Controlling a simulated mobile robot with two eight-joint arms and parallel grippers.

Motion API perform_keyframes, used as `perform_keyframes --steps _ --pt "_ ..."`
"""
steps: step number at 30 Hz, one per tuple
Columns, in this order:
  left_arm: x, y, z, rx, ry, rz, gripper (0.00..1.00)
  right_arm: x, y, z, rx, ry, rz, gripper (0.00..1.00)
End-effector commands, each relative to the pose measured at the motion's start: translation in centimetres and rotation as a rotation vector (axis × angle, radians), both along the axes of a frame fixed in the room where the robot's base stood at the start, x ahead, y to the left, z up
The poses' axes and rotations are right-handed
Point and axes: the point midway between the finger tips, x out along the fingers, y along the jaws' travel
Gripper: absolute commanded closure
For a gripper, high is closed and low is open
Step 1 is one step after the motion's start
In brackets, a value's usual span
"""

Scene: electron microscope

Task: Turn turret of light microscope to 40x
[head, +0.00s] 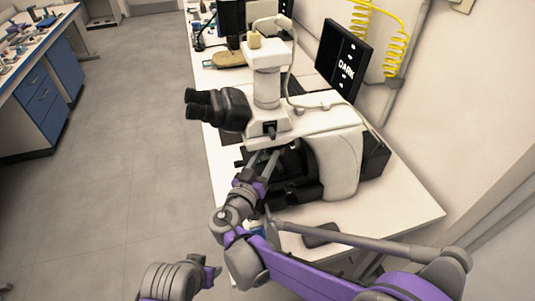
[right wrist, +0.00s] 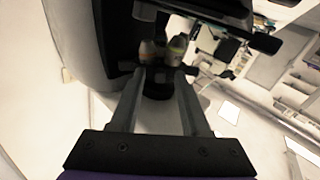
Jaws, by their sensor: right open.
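The light microscope (head: 338,160) stands on the white bench, with black eyepieces facing left. My right gripper (head: 274,154) reaches in under its head, near the black parts below. In the right wrist view, the open fingers of my right gripper (right wrist: 161,74) point at the turret area. Two objectives show just beyond the fingertips: one with a greenish band (right wrist: 177,46) and one with an orange tint (right wrist: 147,50). Their markings are too small to read. A dark round part (right wrist: 158,88) lies between the fingers; I cannot tell whether they touch it.
The bench (head: 405,205) has bare space at the right front. A dark flat object (head: 320,235) lies near its front edge. A black "DARK" panel (head: 342,60) and yellow coiled hoses (head: 397,45) are behind. The grey floor (head: 95,210) on the left is clear.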

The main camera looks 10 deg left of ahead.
Motion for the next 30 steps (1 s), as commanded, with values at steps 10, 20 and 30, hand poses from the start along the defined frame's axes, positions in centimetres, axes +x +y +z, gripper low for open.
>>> perform_keyframes --steps 10,20,30 --pt "0.0 0.0 0.0 0.000 0.000 0.000 0.50 0.0 0.0 0.0 0.000 0.000 0.000 0.97" --pt "0.0 0.0 0.0 0.000 0.000 0.000 0.50 0.0 -0.1 0.0 0.000 0.000 0.001 1.00" --pt "0.2 0.0 0.8 0.000 -0.004 0.000 0.50 0.0 -1.1 0.4 -0.009 0.022 0.094 1.00"
